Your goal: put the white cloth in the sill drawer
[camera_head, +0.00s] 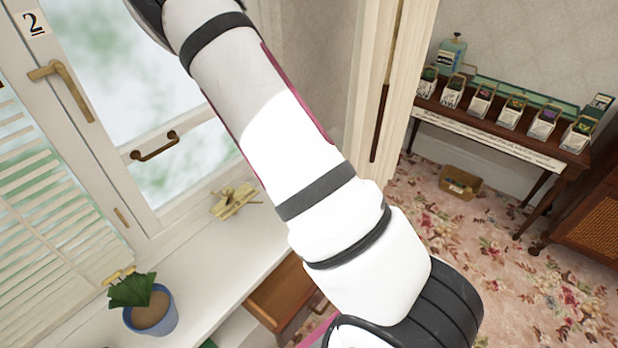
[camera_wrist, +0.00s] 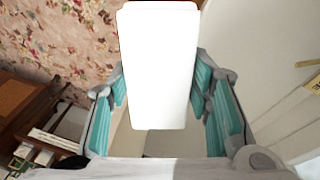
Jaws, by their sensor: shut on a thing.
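The white cloth (camera_wrist: 158,45) shows in the wrist view as a plain, bright, upright rectangular shape. My gripper (camera_wrist: 161,88) is shut on it, with teal-padded fingers on its left and right sides. The sill drawer (camera_head: 283,297) is a wooden drawer under the white window sill (camera_head: 212,277) in the head view. It stands pulled out, and the part of its inside that shows looks empty. My arm crosses the middle of the head view. My gripper and the cloth do not show there, so their distance from the drawer cannot be told.
A blue plant pot (camera_head: 152,313) and a brass-coloured ornament (camera_head: 234,201) stand on the sill, by the window with its handle (camera_head: 62,88). A table (camera_head: 500,135) with several small seed boxes stands at the right. The floral carpet (camera_head: 480,235) is mostly clear, with a small basket (camera_head: 460,183) on it.

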